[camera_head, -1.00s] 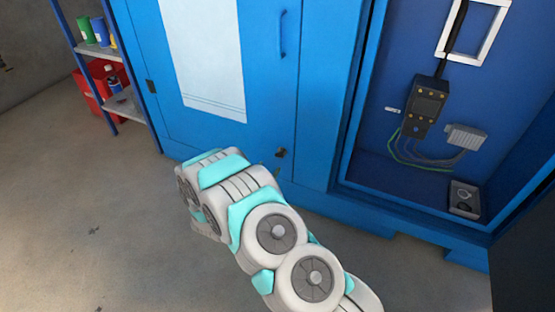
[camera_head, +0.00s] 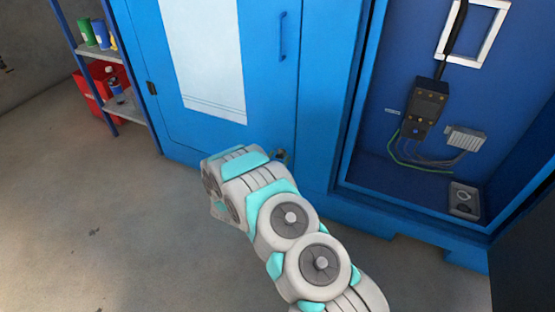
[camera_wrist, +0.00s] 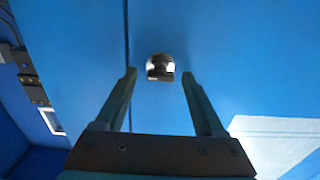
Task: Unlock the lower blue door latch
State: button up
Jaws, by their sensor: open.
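The lower latch (camera_head: 281,154) is a small dark knob low on the right edge of the blue door (camera_head: 270,100). In the wrist view the latch (camera_wrist: 160,67) is a dark rounded piece with bright spots at its sides, just right of the dark door seam. My gripper (camera_wrist: 158,78) is open and empty. Its two fingers point toward the door, one on each side of the latch in the picture, with visible gaps on both sides. I cannot tell how far the fingertips are from the latch in depth. In the head view my arm hides the gripper.
A blue handle (camera_head: 283,36) is higher on the door. To the right is an open blue bay with a dark control box (camera_head: 425,109), wires and a grey socket (camera_head: 464,200). A shelf (camera_head: 124,103) with cans and a red bin stands at the left. The floor at left is clear.

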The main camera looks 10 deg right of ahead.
grip_shut()
dwell(0.6)
